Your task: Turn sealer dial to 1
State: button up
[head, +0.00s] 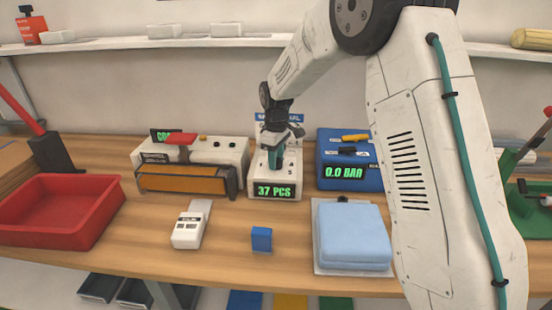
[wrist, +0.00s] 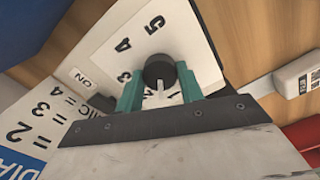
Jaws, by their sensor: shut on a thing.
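In the wrist view, a round black dial (wrist: 157,68) sits on a white panel (wrist: 195,50) printed with 3, 4 and 5. Its white pointer faces the gripper's side of the picture, away from the 5. My gripper (wrist: 160,90) has its two teal fingers on either side of the dial and is shut on it. In the head view, my gripper (head: 276,158) reaches down onto the white unit (head: 258,180) showing "37 PCS"; the dial is hidden there. A white device with an orange-brown front bar (head: 185,181) and red handle stands to its left. The 1 mark is not visible.
A card (head: 265,119) stands close behind my gripper. A blue "0.0 BAR" unit (head: 338,158) is to the right. In front lie a light-blue block (head: 350,232), small blue block (head: 262,239), white handheld device (head: 188,229) and red tray (head: 62,232).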

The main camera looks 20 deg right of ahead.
jog(key=shift+n, duration=2.2)
jog(key=o, duration=1)
jog(key=shift+r, duration=0.1)
notch_tip(320, 180, up, 8)
jog(key=shift+f, duration=0.15)
